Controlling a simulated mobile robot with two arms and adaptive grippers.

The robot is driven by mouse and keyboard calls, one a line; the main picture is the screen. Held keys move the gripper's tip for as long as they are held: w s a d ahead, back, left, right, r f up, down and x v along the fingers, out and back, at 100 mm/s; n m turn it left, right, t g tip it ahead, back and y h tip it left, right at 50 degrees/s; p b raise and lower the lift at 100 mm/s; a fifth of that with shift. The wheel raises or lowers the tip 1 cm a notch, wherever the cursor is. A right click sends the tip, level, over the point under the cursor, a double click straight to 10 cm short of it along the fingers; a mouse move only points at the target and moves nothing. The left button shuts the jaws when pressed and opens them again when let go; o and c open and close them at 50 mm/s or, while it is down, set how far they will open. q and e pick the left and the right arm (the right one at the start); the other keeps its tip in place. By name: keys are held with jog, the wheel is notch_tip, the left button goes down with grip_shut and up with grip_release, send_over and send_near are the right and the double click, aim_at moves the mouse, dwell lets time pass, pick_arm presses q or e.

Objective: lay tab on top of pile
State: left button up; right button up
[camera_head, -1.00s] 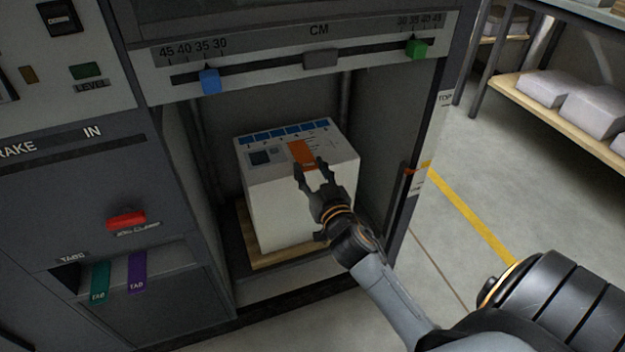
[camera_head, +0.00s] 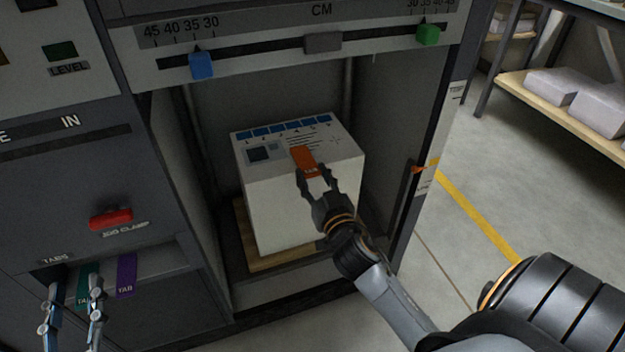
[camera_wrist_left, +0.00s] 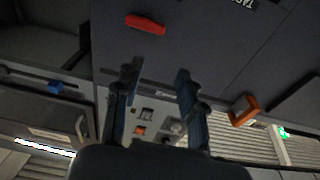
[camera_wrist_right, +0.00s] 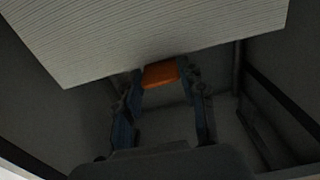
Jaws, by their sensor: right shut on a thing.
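The pile (camera_head: 280,210) is a white block of stacked sheets with a printed top, standing in the machine's bay. The orange tab (camera_head: 303,158) lies over the top sheet, its labelled end at the front top edge. Whether it lies flat or is slightly raised is unclear. My right gripper (camera_head: 316,182) is shut on the tab's front end; the right wrist view also shows the tab (camera_wrist_right: 160,74) between the fingertips beside the sheet edges (camera_wrist_right: 150,40). My left gripper (camera_head: 74,275) is open and empty at lower left, in front of the teal tab (camera_head: 84,287).
A purple tab (camera_head: 126,275) hangs beside the teal one from the tabs slot. A red jog clamp handle (camera_head: 110,218) is above them. A rail with blue (camera_head: 201,65), grey (camera_head: 323,43) and green (camera_head: 428,34) sliders crosses above the bay. The bay's side walls flank the pile.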

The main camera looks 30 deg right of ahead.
pick_arm(q)
jog(key=shift+d+r+t, duration=0.15)
jog(key=shift+r+t, duration=0.45)
jog(key=shift+r, duration=0.35)
pick_arm(e)
jog(key=shift+f, duration=0.15)
pick_arm(q)
jog(key=shift+s+r, duration=0.1)
jog(key=shift+r, duration=0.05)
pick_arm(e)
jog(key=shift+f, duration=0.1)
jog(key=o, duration=0.8)
jog(key=shift+c, duration=0.2)
pick_arm(q)
jog(key=shift+r, duration=0.2)
